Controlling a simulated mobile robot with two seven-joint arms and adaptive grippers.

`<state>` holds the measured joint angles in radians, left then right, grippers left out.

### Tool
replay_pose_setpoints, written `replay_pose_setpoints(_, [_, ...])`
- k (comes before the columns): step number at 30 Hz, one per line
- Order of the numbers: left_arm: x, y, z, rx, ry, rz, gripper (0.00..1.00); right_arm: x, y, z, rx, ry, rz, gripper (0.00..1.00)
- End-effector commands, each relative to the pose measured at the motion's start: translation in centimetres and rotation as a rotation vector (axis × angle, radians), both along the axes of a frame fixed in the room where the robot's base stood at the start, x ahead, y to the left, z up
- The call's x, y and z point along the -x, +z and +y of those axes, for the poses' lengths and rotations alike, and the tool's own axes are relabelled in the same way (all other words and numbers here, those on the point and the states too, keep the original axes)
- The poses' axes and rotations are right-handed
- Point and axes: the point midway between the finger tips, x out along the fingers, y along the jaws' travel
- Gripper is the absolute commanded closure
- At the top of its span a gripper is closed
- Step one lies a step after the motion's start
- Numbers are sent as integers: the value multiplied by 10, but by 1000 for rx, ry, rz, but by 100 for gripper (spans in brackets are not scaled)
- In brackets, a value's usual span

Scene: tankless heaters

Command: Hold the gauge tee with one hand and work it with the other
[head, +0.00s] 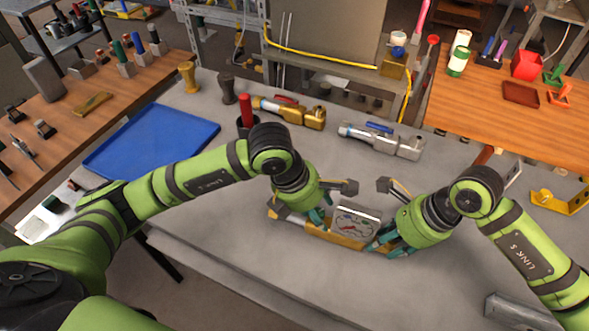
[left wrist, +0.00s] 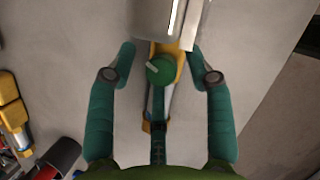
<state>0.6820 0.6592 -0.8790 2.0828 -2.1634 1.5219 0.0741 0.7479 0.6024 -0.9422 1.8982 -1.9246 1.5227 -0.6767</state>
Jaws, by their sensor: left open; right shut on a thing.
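My right gripper (head: 383,242) is shut on the tee's right end. My left gripper (head: 324,212) is open above the tee's left part. In the left wrist view, a round green knob (left wrist: 158,70) with a pale pointer sits on the tee between my open left fingers (left wrist: 160,62), with a gap on each side. The right fingertips are partly hidden.
Behind lie a brass valve tool (head: 292,112) and a silver one (head: 385,140). A red-topped dark cylinder (head: 245,112) stands beside my left arm. A blue tray (head: 150,145) lies at the left. The bench's front left is clear.

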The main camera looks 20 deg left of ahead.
Motion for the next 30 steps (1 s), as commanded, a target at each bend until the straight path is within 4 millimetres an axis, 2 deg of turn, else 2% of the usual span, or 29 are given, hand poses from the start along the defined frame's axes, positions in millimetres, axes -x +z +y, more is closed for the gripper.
replay_pose_setpoints(11, [-4,3,2,8,-400,-3,48,0,-1,-1,3,-2,2,100])
replay_pose_setpoints(21, [0,68,30,4,-392,-6,48,-1,-1,-2,5,-4,0,100])
replay_pose_setpoints(30, [3,104,44,4,-392,-4,48,-1,-1,-2,5,-5,-1,100])
